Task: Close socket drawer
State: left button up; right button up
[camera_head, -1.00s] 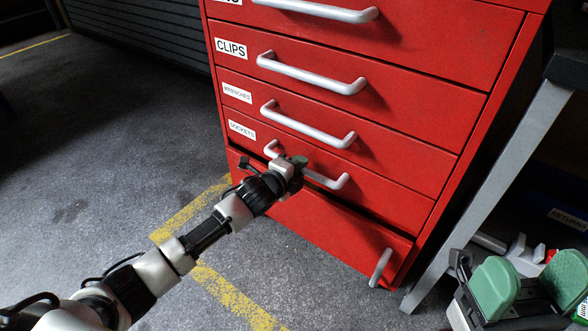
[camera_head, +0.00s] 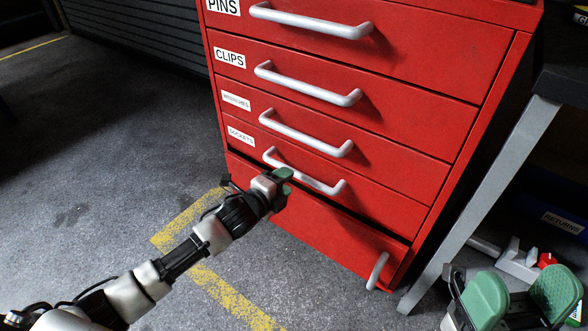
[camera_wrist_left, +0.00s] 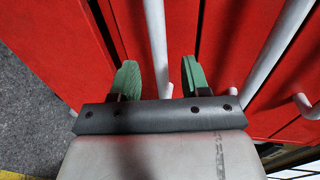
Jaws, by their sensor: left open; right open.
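The sockets drawer (camera_head: 375,192) is the red drawer with the SOCKETS label (camera_head: 241,137), fourth down in the head view. Its front looks about level with the drawers above. Its pale bar handle (camera_head: 318,183) is partly covered at the lower left by my left gripper (camera_head: 280,184). In the left wrist view, the green fingers of that gripper (camera_wrist_left: 160,80) are apart, and the handle (camera_wrist_left: 155,40) shows in the space between them. I see no grip on it. My right gripper (camera_head: 521,290) is open and empty at the lower right.
A dark gap runs above the bottom drawer (camera_head: 345,245). The wrenches drawer (camera_head: 395,155) and its handle (camera_head: 305,133) are just above the sockets drawer. A table leg (camera_head: 485,205) stands right of the cabinet. The floor (camera_head: 110,190) at left is clear.

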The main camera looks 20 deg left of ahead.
pick_arm(q)
jog(key=p+v, duration=0.1)
jog(key=v, duration=0.3)
jog(key=shift+s+a+r, duration=0.1)
jog(key=shift+s+a, duration=0.05)
jog(key=shift+s, duration=0.15)
